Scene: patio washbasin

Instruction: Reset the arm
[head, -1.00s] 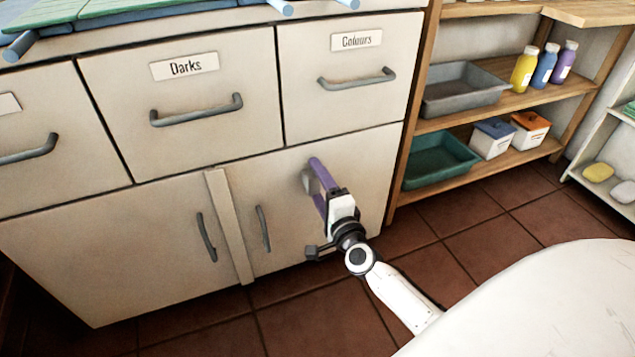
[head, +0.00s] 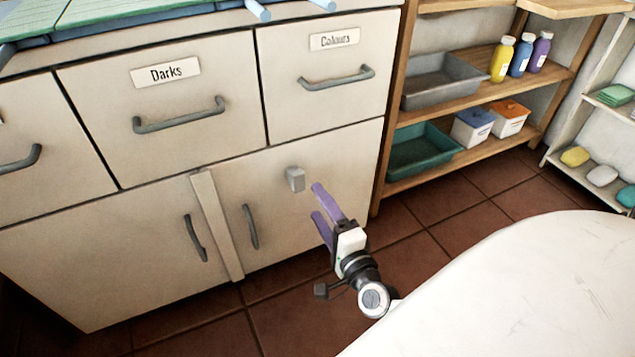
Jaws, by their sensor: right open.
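My right gripper (head: 322,209) shows in the head view with its two purple fingers parted and nothing between them. It is in front of the right cupboard door (head: 285,225). A small grey block (head: 296,179) is on that door, just beyond the fingertips and to their left. The fingers look apart from the block. My left gripper is not in view.
Labelled drawers, Darks (head: 170,110) and Colours (head: 330,85), are shut above the cupboard. A wooden shelf (head: 480,152) on the right holds trays, boxes and bottles. A white rounded surface (head: 510,290) fills the lower right. Floor tiles (head: 290,320) near the cupboard look clear.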

